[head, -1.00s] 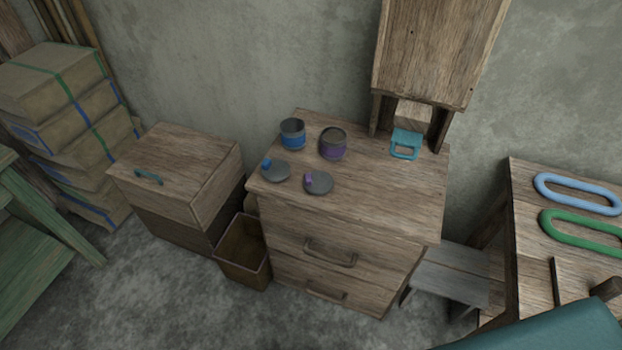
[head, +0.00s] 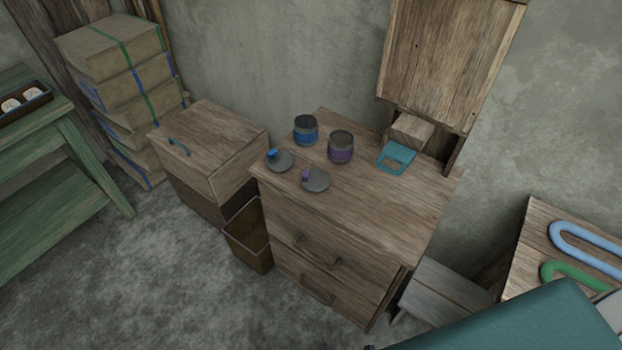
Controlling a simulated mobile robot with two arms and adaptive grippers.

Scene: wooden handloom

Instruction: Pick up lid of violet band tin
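The violet band tin (head: 341,147) is a dark open tin with a violet band, standing on top of the wooden drawer cabinet (head: 400,205). Its lid (head: 318,181) is a grey disc with a small violet knob, lying flat on the cabinet top in front of the tin, near the front edge. A blue band tin (head: 305,130) stands to the left, with its blue-knobbed grey lid (head: 282,162) lying in front of it. Neither gripper shows in the head view.
A wooden chest (head: 215,150), an open bin (head: 249,235) and a grey stool (head: 440,290) stand around the cabinet. Floor at the front left is clear.

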